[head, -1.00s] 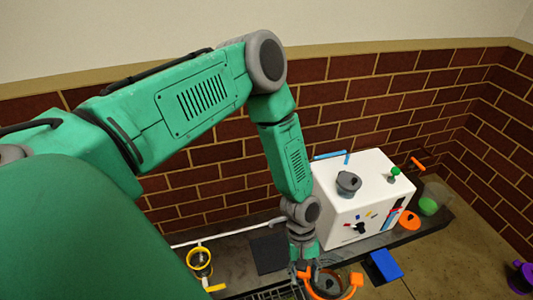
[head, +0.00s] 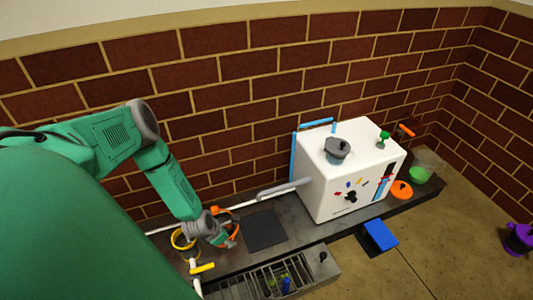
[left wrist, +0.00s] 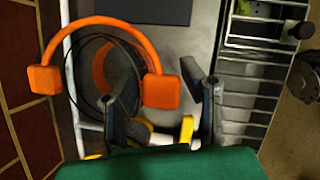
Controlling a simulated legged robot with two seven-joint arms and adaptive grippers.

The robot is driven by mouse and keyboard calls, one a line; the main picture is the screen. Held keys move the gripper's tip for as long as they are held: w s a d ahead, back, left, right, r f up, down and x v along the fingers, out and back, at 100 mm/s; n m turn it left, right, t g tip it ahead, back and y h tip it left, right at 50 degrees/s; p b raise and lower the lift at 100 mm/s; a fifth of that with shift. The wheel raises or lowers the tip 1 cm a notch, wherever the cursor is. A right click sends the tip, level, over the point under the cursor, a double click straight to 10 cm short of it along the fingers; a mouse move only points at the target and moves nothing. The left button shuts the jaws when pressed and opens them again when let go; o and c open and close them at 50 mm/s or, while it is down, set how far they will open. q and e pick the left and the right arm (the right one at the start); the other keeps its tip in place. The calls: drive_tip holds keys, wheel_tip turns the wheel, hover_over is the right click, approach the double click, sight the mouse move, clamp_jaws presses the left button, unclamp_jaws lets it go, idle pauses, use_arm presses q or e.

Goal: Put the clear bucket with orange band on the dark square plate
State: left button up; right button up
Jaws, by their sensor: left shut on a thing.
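The clear bucket with orange band (left wrist: 82,70) hangs at my left gripper (head: 216,230). Its orange arc and end blocks show clearly in the left wrist view; its clear wall is only a thin dark outline. My left gripper (left wrist: 160,95) is shut on the bucket at one orange block, between its two fingers. In the head view the orange band (head: 235,236) shows just right of the fingers. The dark square plate (head: 264,230) lies bare on the grey counter, right of the gripper. It also shows at the top of the left wrist view (left wrist: 150,10). My right gripper is not in view.
A yellow-ringed container (head: 181,240) with a yellow handle stands close left of the gripper. A metal rack (head: 262,283) lies in front of the plate. A white box (head: 335,200) stands right of it, with a grey bar reaching toward the plate. A brick wall is behind.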

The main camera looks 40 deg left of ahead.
use_arm(q)
drive_tip(key=w+d+f+b, duration=0.1)
drive_tip(key=w+d+b, duration=0.1)
drive_tip(key=w+d, duration=0.2)
drive_tip(key=w+d+f+b, duration=0.1)
drive_tip(key=w+d, duration=0.3)
drive_tip(key=w, duration=0.6)
drive_tip(key=shift+w+d+b, duration=0.15)
drive_tip(key=shift+w+b, duration=0.05)
drive_tip(key=shift+b, duration=0.25)
clamp_jaws()
drive_tip(key=o, duration=1.3)
unclamp_jaws()
drive_tip(key=shift+r, duration=0.1)
drive_tip(key=shift+s+r, duration=0.1)
